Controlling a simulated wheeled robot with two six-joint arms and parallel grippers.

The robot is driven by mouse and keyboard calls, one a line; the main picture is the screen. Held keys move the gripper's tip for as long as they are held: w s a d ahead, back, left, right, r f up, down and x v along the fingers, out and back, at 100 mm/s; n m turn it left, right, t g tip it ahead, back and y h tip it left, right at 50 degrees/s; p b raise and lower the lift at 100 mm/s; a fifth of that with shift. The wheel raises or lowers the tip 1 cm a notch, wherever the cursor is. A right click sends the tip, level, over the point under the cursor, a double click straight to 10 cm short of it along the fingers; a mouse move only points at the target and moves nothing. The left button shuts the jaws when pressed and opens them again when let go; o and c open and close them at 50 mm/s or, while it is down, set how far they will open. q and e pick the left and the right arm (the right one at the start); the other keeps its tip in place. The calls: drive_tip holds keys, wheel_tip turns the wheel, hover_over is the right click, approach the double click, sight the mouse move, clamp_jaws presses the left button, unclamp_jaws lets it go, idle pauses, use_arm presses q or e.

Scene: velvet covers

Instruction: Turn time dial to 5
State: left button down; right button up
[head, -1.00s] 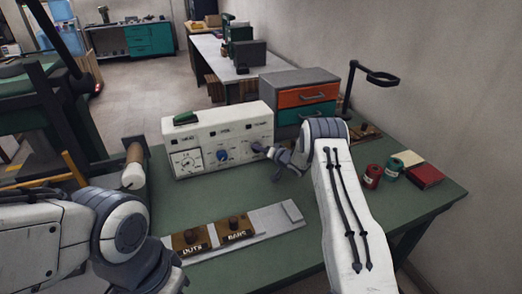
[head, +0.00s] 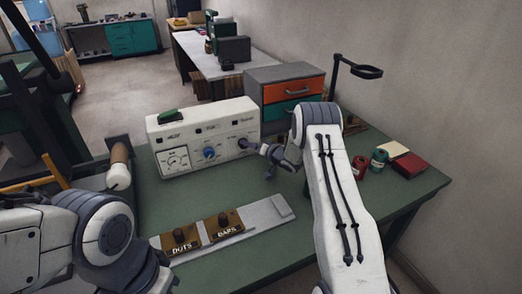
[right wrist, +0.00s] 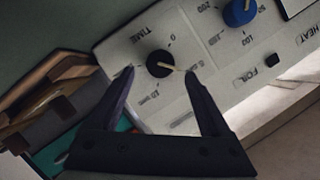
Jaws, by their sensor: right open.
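The white control box (head: 180,138) stands on the green bench. In the right wrist view, its black time dial (right wrist: 160,64), under the label TIME, has a pale pointer directed right, towards a mark between 0 and 10 that is hard to read. My right gripper (right wrist: 159,74) is open, with one finger on each side of the dial; contact cannot be told. In the head view, the right gripper (head: 249,145) is at the box's right front and mostly covers the dial. My left arm shows at lower left; its gripper is out of view.
A blue knob (head: 209,153) and a gauge (head: 173,161) are left of the time dial.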

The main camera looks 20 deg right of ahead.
drive_tip(key=v, duration=0.7)
drive_tip(key=shift+s+b, duration=0.2)
drive_tip(key=shift+b, duration=0.2)
drive_tip(key=shift+d+r, duration=0.1)
drive_tip(key=s+a+r+n+g+h, duration=0.1)
drive_tip(key=a+r, duration=0.2)
drive_tip(key=a, duration=0.3)
drive_tip(key=a+r+n+g+h, duration=0.1)
drive_tip(key=a+r+n+g, duration=0.15)
drive_tip(key=a, duration=0.25)
drive_tip(key=s+a+r+n+g, duration=0.2)
drive_tip(key=s+a+r, duration=0.1)
drive_tip(key=s+a, duration=0.6)
drive_tip(key=s+a+n+g, duration=0.2)
drive_tip(key=s, duration=0.9)
drive_tip(key=s+a+r+n+g, duration=0.1)
drive_tip(key=s+a+n+g, duration=0.1)
drive_tip(key=s, duration=1)
drive_tip(key=s+a+r+n+g+h, duration=0.1)
drive_tip(key=s+a+n+g, duration=0.1)
drive_tip(key=s, duration=1)
drive_tip(key=shift+a+n+g, duration=0.35)
drive_tip(key=shift+a+g, duration=0.15)
drive_tip(key=shift+g, duration=0.75)
drive_tip(key=shift+s+r, duration=0.1)
drive_tip(key=shift+s, duration=0.05)
